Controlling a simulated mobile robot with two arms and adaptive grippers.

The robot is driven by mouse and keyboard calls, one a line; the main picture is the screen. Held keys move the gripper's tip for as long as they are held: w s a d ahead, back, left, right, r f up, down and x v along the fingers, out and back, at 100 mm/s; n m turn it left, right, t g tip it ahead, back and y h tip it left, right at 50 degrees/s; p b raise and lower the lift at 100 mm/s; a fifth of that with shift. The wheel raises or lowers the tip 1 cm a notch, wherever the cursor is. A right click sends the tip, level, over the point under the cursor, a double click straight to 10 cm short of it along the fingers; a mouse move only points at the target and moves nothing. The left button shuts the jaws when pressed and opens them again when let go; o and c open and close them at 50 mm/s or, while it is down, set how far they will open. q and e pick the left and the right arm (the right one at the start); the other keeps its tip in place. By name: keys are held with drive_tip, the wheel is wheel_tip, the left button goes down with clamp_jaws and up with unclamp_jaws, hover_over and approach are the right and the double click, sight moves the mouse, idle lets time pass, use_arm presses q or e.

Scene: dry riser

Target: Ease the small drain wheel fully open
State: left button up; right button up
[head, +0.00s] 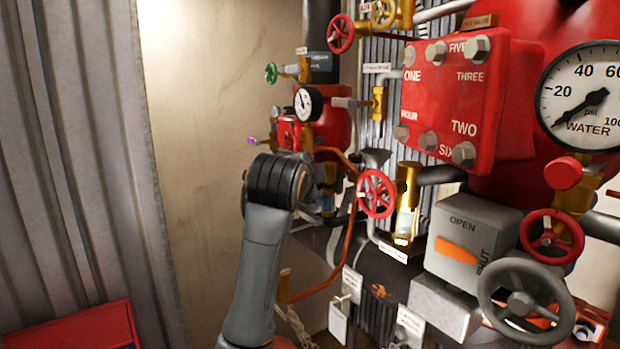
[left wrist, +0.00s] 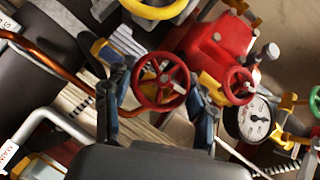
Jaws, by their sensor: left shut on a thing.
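A small red spoked wheel (left wrist: 160,84) sits between the fingers of my left gripper (left wrist: 158,100) in the left wrist view. The fingers are closed in at either side of its rim, and the gripper is shut on it. In the head view my left wrist (head: 278,183) hides the gripper and the held wheel. A red spoked wheel (head: 376,193) beside a brass valve shows right of my wrist there; I cannot tell whether it is the held one. My right gripper is not in view.
A copper pipe (head: 347,228) runs close beside my left arm. A small gauge (head: 307,103) and a green wheel (head: 271,73) stand above it. The pale wall at left is clear.

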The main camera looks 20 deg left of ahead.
use_arm(q)
drive_tip(key=n+g+h, duration=0.1)
drive_tip(key=n+g, duration=0.1)
drive_tip(key=g, duration=0.1)
drive_tip(key=shift+r+h, duration=0.1)
drive_tip(key=shift+h, duration=0.3)
drive_tip(key=n+g+h, duration=0.2)
drive_tip(key=g+h, duration=0.1)
drive_tip(key=shift+a+n, duration=0.1)
drive_tip(key=shift+n, duration=0.3)
drive_tip(key=n+g+h, duration=0.2)
drive_tip(key=h, duration=0.1)
drive_tip(key=shift+g, duration=0.4)
drive_tip(key=n+g+h, duration=0.1)
drive_tip(key=n+h, duration=0.1)
drive_tip(key=h, duration=0.1)
drive_tip(key=shift+w+g, duration=0.1)
drive_tip(key=shift+g, duration=0.2)
drive_tip(key=o, duration=1.2)
